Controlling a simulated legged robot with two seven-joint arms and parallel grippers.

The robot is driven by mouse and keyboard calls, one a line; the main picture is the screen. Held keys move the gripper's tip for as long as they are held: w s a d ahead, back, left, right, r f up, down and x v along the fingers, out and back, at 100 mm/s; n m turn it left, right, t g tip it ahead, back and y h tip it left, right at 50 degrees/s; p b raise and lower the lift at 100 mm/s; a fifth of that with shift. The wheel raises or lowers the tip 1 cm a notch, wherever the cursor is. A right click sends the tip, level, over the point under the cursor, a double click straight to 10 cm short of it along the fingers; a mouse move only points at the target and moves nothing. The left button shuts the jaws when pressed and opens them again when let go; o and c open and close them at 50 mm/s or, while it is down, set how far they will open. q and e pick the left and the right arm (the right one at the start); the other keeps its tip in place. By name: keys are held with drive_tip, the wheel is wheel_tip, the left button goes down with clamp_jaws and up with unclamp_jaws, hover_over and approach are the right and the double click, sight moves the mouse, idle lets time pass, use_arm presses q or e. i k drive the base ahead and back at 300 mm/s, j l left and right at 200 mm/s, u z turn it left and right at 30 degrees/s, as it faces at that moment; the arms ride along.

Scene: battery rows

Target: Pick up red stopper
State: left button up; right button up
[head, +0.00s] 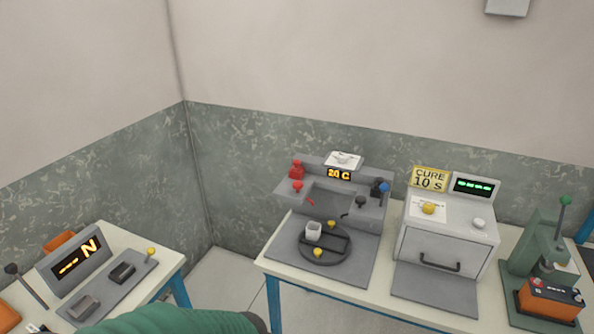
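Several red parts show at the grey sink-like station (376,222). A red piece with a narrower top (296,170) stands on the back left ledge. A small red knob (297,186) sits just in front of it. A thin red piece (309,201) lies at the left side of the basin (332,203). I cannot tell from shape alone which of these is the stopper. Neither gripper shows. A green rounded shape at the bottom edge, with a dark end, looks like part of my arm, well short of the station.
A round dark plate (325,258) holds a white cup (314,232) and yellow knobs in front of the basin. A left table (168,264) holds a display panel (76,258).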

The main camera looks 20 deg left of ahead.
sight(296, 168)
drive_tip(key=i+u, duration=0.1)
drive_tip(key=u, duration=0.35)
drive_tip(key=i+u, duration=0.1)
drive_tip(key=u, duration=0.35)
drive_tip(key=i+l+u, duration=0.1)
drive_tip(key=u, duration=0.35)
drive_tip(key=l+u, duration=0.2)
drive_tip(key=u, duration=0.25)
drive_tip(key=i+l+u, duration=0.15)
drive_tip(key=u, duration=0.3)
